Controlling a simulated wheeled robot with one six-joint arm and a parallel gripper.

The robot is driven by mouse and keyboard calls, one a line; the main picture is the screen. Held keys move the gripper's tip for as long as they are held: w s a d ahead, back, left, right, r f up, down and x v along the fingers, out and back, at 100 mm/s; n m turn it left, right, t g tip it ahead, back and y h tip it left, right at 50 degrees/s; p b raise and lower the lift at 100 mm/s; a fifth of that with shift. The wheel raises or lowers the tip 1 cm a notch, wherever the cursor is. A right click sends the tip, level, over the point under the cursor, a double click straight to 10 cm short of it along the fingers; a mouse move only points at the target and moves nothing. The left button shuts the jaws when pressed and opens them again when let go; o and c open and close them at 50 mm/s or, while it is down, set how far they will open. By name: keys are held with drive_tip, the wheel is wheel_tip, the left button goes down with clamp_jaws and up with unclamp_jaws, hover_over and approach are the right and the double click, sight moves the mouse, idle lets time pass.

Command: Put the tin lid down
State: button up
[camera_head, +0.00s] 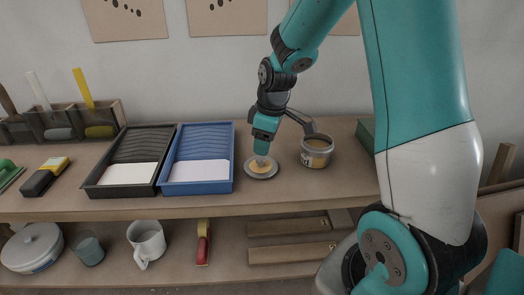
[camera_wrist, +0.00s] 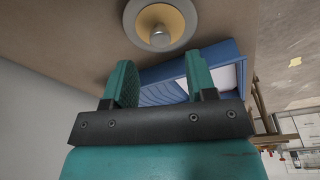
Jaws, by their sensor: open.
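The tin lid (camera_head: 249,171) is a round grey disc with a yellowish middle and lies flat on the bench between the blue tray and the tin. In the wrist view the lid (camera_wrist: 134,30) shows at the top with a small pale knob at its middle. My gripper (camera_head: 262,158) points down just above the lid. In the wrist view its two fingers (camera_wrist: 160,62) are apart with nothing between them, and the lid's knob is just beyond the fingertips.
The blue tray (camera_head: 198,187) and a black tray (camera_head: 112,191) lie to the left on the bench (camera_head: 225,205). A wooden holder (camera_head: 75,122) with tools stands further left. A green box (camera_head: 366,135) is right of the tin. A mug (camera_head: 146,240) stands on the shelf below.

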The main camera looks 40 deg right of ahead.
wheel_tip(320, 180, up, 6)
drive_tip(key=s+a+r+y+p, duration=0.1)
drive_tip(key=s+a+r, duration=0.1)
drive_tip(key=s+a, duration=0.35)
drive_tip(key=s+a+r+y, duration=0.1)
drive_tip(key=s+a+r, duration=0.2)
drive_tip(key=a, duration=0.6)
drive_tip(key=s+a+g, duration=0.1)
drive_tip(key=s+a, duration=0.3)
drive_tip(key=s, duration=0.2)
drive_tip(key=s+a+r+y, duration=0.1)
drive_tip(key=s+a, duration=0.3)
drive_tip(key=s, duration=0.3)
drive_tip(key=shift+a+r+g, duration=0.15)
drive_tip(key=shift+r+g, duration=0.05)
drive_tip(key=shift+g, duration=0.2)
wheel_tip(320, 180, up, 17)
drive_tip(key=p, duration=1.7)
